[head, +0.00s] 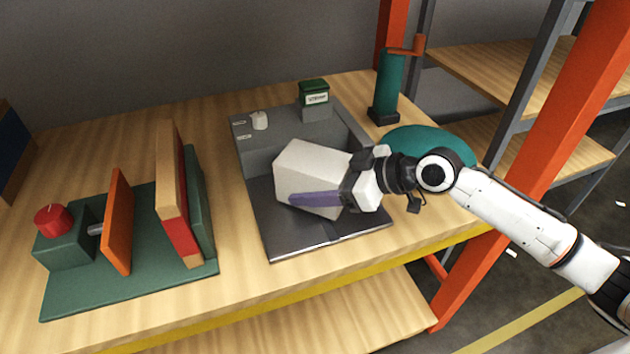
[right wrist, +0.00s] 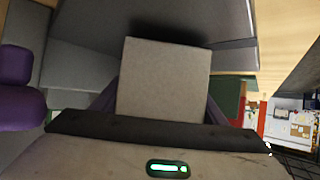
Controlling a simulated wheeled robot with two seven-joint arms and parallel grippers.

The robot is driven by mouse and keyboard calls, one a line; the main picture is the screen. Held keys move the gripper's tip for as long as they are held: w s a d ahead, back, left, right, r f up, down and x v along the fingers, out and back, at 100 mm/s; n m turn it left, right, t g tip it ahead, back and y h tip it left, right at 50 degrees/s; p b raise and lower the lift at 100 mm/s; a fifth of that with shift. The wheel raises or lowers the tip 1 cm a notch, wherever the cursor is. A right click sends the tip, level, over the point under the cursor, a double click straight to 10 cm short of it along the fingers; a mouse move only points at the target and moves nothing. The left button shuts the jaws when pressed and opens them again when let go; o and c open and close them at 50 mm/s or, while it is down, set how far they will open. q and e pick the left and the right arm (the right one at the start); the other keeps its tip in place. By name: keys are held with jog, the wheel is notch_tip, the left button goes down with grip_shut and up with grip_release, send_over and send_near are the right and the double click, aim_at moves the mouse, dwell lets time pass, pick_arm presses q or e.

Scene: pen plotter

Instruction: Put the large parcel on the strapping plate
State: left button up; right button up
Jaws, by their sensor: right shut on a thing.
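The large parcel, a pale grey box (head: 305,170), is held in my right gripper (head: 318,198). A purple finger lies along the parcel's near side. The parcel is over the dark flat bed (head: 290,232) of a grey machine in the middle of the table. I cannot tell whether it touches the bed. The right wrist view shows the parcel (right wrist: 165,80) between two purple fingers, with a dark shadow beyond its far end. No label shows which surface is the strapping plate. My left gripper is not in view.
A green base (head: 130,292) with an orange plate, wood and red boards and a red knob (head: 53,218) stands left. A small green box (head: 313,92) sits on the machine's back. A teal post (head: 386,85) and teal disc (head: 425,137) are right. The table's front strip is clear.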

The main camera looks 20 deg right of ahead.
jog(key=shift+f+b, duration=0.3)
jog(key=shift+f, duration=0.05)
jog(key=o, duration=1.6)
jog(key=shift+f, duration=0.15)
jog(key=v, duration=0.9)
jog(key=shift+s+d+r+b, duration=0.2)
jog(key=shift+b, duration=0.1)
jog(key=shift+s+d+r, duration=0.2)
jog(key=shift+r, duration=0.05)
